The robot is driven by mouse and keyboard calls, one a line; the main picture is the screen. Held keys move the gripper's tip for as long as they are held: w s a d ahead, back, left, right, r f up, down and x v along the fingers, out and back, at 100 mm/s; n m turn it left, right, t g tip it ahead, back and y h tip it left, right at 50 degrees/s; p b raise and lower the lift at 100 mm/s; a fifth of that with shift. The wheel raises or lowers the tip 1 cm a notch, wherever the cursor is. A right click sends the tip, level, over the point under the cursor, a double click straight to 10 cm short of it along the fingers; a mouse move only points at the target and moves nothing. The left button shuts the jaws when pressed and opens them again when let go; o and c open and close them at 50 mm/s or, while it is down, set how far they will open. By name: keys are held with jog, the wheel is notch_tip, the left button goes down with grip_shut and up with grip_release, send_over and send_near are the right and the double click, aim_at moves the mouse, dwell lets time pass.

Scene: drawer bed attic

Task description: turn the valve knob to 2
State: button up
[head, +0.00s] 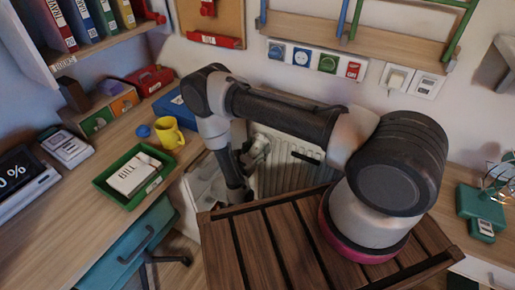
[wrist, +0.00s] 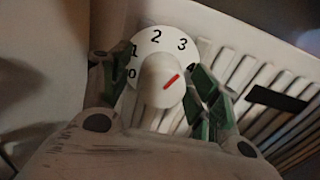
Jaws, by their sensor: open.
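The valve knob (wrist: 158,93) is pale and round, with a red line on its face, in front of a white dial (wrist: 146,42) marked 0, 1, 2 and 3. The red line slants up to the right, on the knob's right side below the 3. My gripper (wrist: 154,90) is open, with one dark green-grey finger left of the knob and the other right of it. I cannot tell whether either finger touches it. In the head view my gripper (head: 250,160) is beside the white radiator, and the knob is mostly hidden there.
The radiator (head: 278,170) stands against the wall behind the slatted wooden top (head: 275,245). A desk with a green tray (head: 112,190) and a yellow mug (head: 170,133) is at left. A wall strip of dials (head: 302,57) is above.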

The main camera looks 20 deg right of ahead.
jog(key=c, duration=1)
jog(key=shift+n, duration=0.3)
jog(key=n, duration=0.4)
jog(key=shift+d+n, duration=0.1)
jog(key=shift+n, duration=2.2)
jog(key=o, duration=1)
